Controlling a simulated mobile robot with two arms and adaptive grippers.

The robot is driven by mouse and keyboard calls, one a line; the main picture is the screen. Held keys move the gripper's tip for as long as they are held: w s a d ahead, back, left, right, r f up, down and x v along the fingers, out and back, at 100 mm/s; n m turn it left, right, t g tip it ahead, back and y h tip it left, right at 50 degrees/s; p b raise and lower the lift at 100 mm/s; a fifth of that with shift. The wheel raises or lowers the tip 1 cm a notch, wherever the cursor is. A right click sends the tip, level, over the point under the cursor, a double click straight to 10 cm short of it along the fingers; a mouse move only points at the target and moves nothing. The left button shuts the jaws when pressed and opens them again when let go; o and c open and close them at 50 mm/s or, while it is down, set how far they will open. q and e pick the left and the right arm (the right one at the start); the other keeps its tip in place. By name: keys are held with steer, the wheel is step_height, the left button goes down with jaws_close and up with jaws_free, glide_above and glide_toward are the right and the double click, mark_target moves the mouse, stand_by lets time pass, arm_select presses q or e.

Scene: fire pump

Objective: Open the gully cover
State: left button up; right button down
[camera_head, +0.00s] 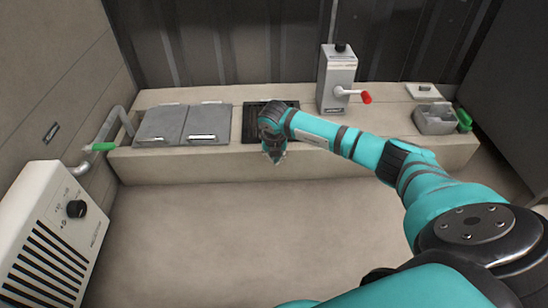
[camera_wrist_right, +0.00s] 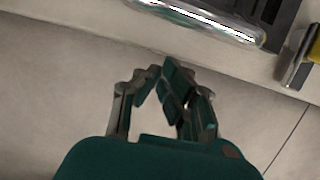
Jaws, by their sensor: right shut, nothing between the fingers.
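Two grey cover plates lie side by side on the pale ledge, the left plate (camera_head: 162,126) and the right plate (camera_head: 207,122), both flat and down. Each has a small handle bar at its front edge. A dark slotted grate (camera_head: 252,130) lies to their right, partly hidden by my right wrist. I cannot tell which of these is the gully cover. My right gripper (camera_head: 275,158) points down in front of the ledge by the grate. It is shut and empty; its fingers (camera_wrist_right: 166,85) meet in the wrist view, apart from the ledge. My left gripper is out of view.
A grey box with a red-handled crank (camera_head: 338,80) stands right of the grate. A grey tray (camera_head: 436,118) and green handle (camera_head: 464,120) are further right. A pipe with green lever (camera_head: 101,147) and a vented panel (camera_head: 50,235) are at left. The floor (camera_head: 200,235) in front is clear.

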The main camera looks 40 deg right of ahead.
steer(key=r, duration=0.1)
steer(key=w+r+b, duration=0.1)
steer(key=w+d+r, duration=0.1)
steer(key=shift+d+r, duration=0.1)
steer(key=shift+r, duration=0.3)
steer(key=shift+r, duration=0.1)
